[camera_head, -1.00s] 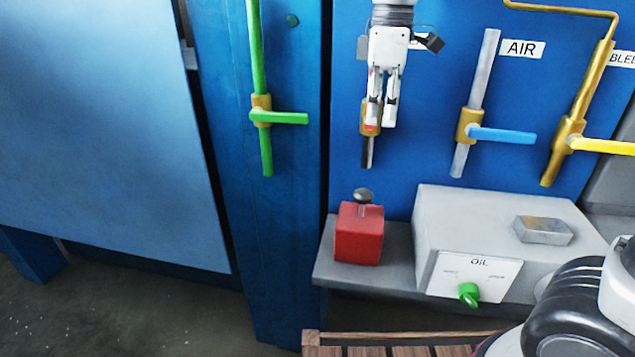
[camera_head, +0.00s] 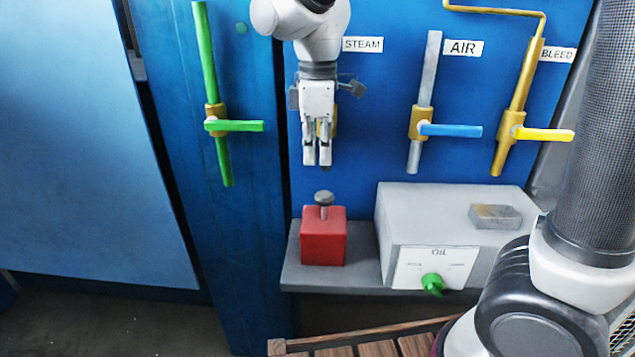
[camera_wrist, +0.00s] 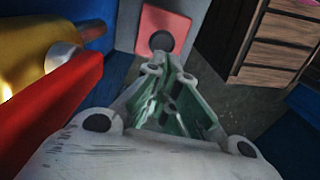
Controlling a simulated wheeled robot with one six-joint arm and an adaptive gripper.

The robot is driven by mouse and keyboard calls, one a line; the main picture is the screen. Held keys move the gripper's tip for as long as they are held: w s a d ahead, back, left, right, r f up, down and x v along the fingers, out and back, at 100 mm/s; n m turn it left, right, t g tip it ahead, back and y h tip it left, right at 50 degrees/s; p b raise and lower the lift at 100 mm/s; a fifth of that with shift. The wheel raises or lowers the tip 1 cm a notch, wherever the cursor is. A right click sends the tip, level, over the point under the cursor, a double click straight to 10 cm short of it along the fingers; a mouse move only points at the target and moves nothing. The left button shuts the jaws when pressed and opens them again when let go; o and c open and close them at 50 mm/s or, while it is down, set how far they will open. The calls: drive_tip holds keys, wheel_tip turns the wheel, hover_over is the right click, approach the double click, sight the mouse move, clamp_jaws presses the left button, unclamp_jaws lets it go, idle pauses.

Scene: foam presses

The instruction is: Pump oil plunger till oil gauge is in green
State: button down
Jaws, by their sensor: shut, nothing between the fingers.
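The oil plunger is a dark round knob (camera_head: 323,198) on a short stem above a red box (camera_head: 323,237), on a grey shelf. In the wrist view the knob (camera_wrist: 162,41) shows from above in front of the red box (camera_wrist: 163,22). My gripper (camera_head: 317,163) points down, shut and empty, above the knob with a clear gap between them. It also shows in the wrist view (camera_wrist: 165,78).
Behind my gripper is a steam valve, mostly hidden; its red handle (camera_wrist: 50,110) is close in the wrist view. Right of it are the blue AIR handle (camera_head: 450,130) and yellow BLEED handle (camera_head: 545,134). A green handle (camera_head: 235,126) is at left. A wooden slatted surface (camera_head: 375,350) lies below.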

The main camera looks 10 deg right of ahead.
sight(318, 195)
wheel_tip(318, 195, down, 7)
drive_tip(key=shift+r, duration=0.1)
idle(0.4)
drive_tip(key=shift+f, duration=2.4)
wheel_tip(318, 195, up, 14)
drive_tip(key=shift+r, duration=0.1)
